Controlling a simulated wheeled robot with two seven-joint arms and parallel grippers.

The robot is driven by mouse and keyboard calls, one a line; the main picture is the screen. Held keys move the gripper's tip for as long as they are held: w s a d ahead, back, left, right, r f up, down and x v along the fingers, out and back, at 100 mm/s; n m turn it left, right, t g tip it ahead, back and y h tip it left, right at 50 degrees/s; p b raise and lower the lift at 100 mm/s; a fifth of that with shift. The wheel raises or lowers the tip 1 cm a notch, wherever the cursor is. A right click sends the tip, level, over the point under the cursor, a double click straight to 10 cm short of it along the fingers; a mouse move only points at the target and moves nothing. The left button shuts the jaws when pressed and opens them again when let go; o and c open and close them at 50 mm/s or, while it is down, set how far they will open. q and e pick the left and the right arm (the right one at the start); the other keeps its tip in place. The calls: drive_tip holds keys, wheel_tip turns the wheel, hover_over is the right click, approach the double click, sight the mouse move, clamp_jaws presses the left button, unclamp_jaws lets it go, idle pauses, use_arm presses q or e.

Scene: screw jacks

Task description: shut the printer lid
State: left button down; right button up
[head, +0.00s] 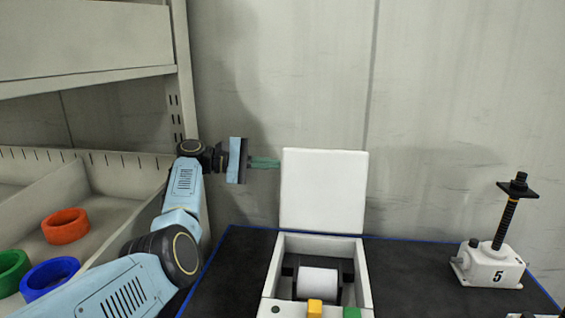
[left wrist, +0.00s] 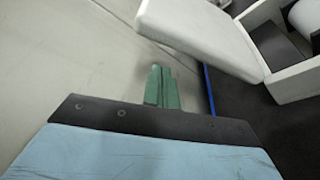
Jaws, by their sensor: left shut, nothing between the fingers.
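The printer (head: 266,291) stands on the dark mat with its white lid (head: 323,190) raised about upright at its back edge. A white paper roll (head: 318,283) lies in the open body. My left gripper (head: 276,163) is shut and empty, its green fingers pointing right at the upper left edge of the lid. In the left wrist view the fingertips (left wrist: 157,72) are close to the lid (left wrist: 195,35), with a small gap showing between them. From the head view I cannot tell whether they touch. My right gripper is out of view.
A screw jack marked 5 (head: 493,266) stands at the right of the mat (head: 415,275). Shelving with bins holds an orange ring (head: 65,226), a blue ring (head: 50,277) and a green ring (head: 12,270) at left.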

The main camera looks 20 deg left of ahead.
sight(283, 164)
use_arm(q)
drive_tip(key=x, duration=0.3)
drive_tip(key=shift+d+r, duration=0.1)
drive_tip(key=shift+d, duration=0.25)
drive_tip(key=shift+p+x, duration=0.3)
drive_tip(key=shift+x, duration=2.1)
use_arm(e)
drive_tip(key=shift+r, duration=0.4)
use_arm(q)
drive_tip(key=shift+w, duration=0.1)
